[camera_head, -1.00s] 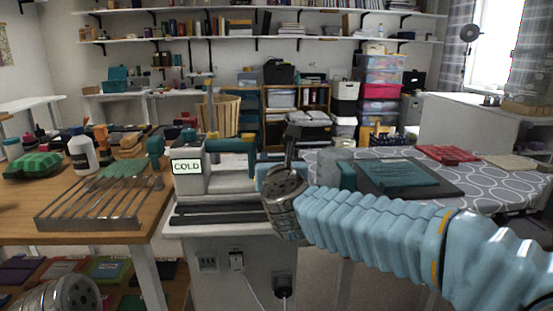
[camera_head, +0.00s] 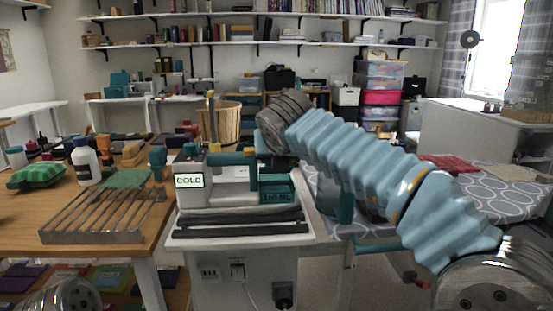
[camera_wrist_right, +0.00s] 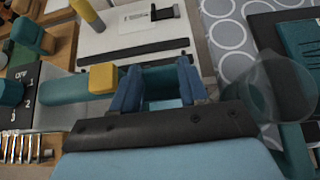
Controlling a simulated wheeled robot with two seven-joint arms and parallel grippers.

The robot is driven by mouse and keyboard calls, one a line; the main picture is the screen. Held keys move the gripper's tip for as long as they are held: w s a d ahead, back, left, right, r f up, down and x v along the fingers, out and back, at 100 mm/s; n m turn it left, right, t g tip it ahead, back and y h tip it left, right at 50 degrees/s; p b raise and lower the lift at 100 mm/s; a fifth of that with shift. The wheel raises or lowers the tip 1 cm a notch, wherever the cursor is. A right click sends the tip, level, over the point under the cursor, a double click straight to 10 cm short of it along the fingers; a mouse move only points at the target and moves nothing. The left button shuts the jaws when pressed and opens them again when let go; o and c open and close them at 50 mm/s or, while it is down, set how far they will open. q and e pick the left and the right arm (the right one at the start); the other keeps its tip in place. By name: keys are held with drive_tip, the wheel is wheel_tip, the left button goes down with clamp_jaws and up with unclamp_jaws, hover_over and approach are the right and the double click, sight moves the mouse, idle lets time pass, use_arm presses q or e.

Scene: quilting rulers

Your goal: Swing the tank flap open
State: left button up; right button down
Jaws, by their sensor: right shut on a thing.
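The white and teal iron station (camera_head: 215,185) with a lit COLD display stands on a white stand. A teal tank part with a small label (camera_head: 278,195) is at its right end. In the right wrist view, my right gripper (camera_wrist_right: 160,85) has its blue fingers closed around a teal piece (camera_wrist_right: 163,76), apparently the tank flap, mostly hidden by the fingers. A teal handle with a yellow end (camera_wrist_right: 103,78) lies just left of the fingers. My left gripper is not in view.
A slatted metal rack (camera_head: 100,218), a white bottle (camera_head: 86,163) and green items crowd the wooden table at left. A patterned ironing surface (camera_head: 470,200) lies at right. A clear rounded object (camera_wrist_right: 280,85) is close right of the gripper. Black bars (camera_head: 240,225) lie in front of the station.

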idle(0.4)
drive_tip(key=c, duration=0.8)
unclamp_jaws()
drive_tip(key=shift+c, duration=0.2)
drive_tip(key=v, duration=1.3)
drive_tip(key=shift+s+r, duration=0.3)
drive_tip(key=shift+c, duration=0.3)
